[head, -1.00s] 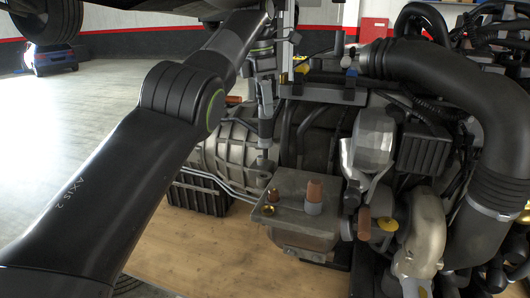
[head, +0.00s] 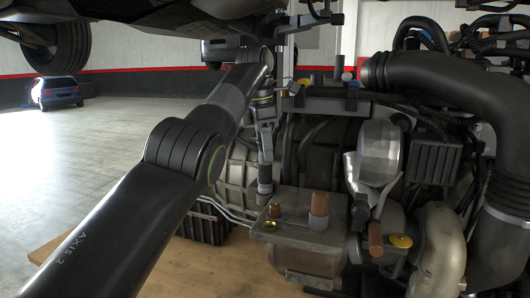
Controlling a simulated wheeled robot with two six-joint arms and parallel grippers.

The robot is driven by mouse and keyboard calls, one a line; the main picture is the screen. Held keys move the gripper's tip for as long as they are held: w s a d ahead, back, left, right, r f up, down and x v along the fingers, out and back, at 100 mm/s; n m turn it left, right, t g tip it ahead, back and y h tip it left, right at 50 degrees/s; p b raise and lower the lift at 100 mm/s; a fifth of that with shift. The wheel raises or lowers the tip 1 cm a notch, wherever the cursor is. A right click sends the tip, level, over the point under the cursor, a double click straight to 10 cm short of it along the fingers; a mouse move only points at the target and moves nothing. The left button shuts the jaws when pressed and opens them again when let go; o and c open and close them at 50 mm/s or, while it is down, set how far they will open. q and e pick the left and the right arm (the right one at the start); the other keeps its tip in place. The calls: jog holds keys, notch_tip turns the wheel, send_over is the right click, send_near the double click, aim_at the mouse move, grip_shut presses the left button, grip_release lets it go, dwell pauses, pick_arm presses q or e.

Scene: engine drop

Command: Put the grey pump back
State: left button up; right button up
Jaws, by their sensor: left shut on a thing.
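My left gripper (head: 265,153) points down beside the engine, at the left of the grey block. It is shut on a slim, upright piece, grey in the middle with a dark lower end, which appears to be the grey pump (head: 265,173). The pump's lower end is close to the left rear corner of a grey block (head: 306,236) with brown caps; I cannot tell whether they touch. The fingers are small and dark, so their exact grip is unclear. My right gripper is not in view.
The engine has a large black hose (head: 440,78) curving down the right and a silver housing (head: 378,160) right of the block. A ribbed grey casing (head: 236,178) stands behind my arm. A wooden surface (head: 215,272) lies below. A blue car (head: 56,92) stands far left on open floor.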

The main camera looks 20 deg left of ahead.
pick_arm(q)
jog(key=shift+s+r, duration=0.1)
jog(key=shift+s, duration=0.05)
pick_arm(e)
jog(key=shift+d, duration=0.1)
pick_arm(q)
jog(key=shift+b, duration=0.3)
jog(key=o, duration=1.1)
jog(key=shift+f, duration=0.2)
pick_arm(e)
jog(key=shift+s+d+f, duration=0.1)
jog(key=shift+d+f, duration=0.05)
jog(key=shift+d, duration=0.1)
